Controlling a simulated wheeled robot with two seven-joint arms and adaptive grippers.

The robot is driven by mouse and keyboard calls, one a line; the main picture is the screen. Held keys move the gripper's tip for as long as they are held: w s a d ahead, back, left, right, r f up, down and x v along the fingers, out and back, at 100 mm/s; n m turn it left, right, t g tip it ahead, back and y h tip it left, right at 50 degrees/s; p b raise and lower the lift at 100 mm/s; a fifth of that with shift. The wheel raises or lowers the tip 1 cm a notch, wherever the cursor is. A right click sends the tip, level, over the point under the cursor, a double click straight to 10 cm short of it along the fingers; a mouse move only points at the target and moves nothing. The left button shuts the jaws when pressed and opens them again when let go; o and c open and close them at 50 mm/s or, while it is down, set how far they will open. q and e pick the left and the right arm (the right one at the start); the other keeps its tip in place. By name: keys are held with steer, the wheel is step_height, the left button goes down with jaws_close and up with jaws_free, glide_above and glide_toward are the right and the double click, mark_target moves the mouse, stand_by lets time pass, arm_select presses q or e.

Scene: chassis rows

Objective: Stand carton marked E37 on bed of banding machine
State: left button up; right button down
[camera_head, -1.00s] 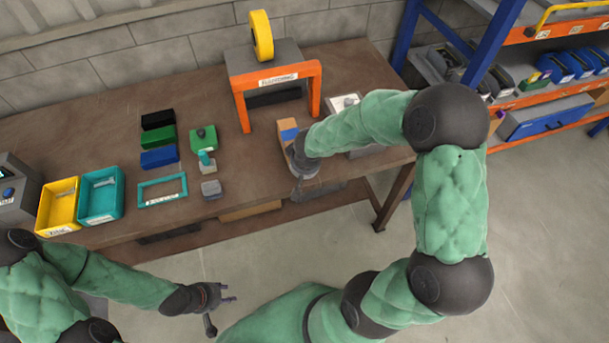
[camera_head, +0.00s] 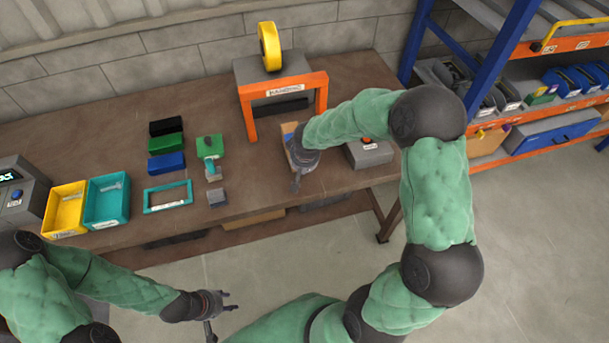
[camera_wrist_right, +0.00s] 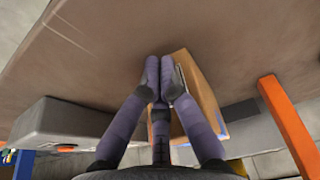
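The carton (camera_head: 288,129) is a small brown box with a blue patch, standing on the bench in front of the banding machine, partly hidden by my right arm. In the right wrist view the carton (camera_wrist_right: 203,92) is beside my right gripper (camera_wrist_right: 160,65). That gripper's fingers are together at the tips, with the carton to their right; no grip on it shows. Its marking is not readable. The banding machine (camera_head: 292,84) has an orange arch, a grey body and a yellow roll on top. My left gripper (camera_head: 226,301) is open and empty in front of the bench.
A grey box with a red button (camera_head: 370,152) stands right of the carton. Yellow (camera_head: 64,209) and teal (camera_head: 106,201) bins, a teal frame (camera_head: 168,196) and several coloured blocks lie to the left. A blue-and-orange shelf rack (camera_head: 500,70) stands at the right.

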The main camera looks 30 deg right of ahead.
steer(key=w+d, duration=0.1)
steer(key=w, duration=0.3)
steer(key=w+d, duration=0.1)
steer(key=w, duration=0.6)
steer(key=shift+w+d, duration=0.4)
steer(key=shift+s+f, duration=0.1)
steer(key=shift+s, duration=0.05)
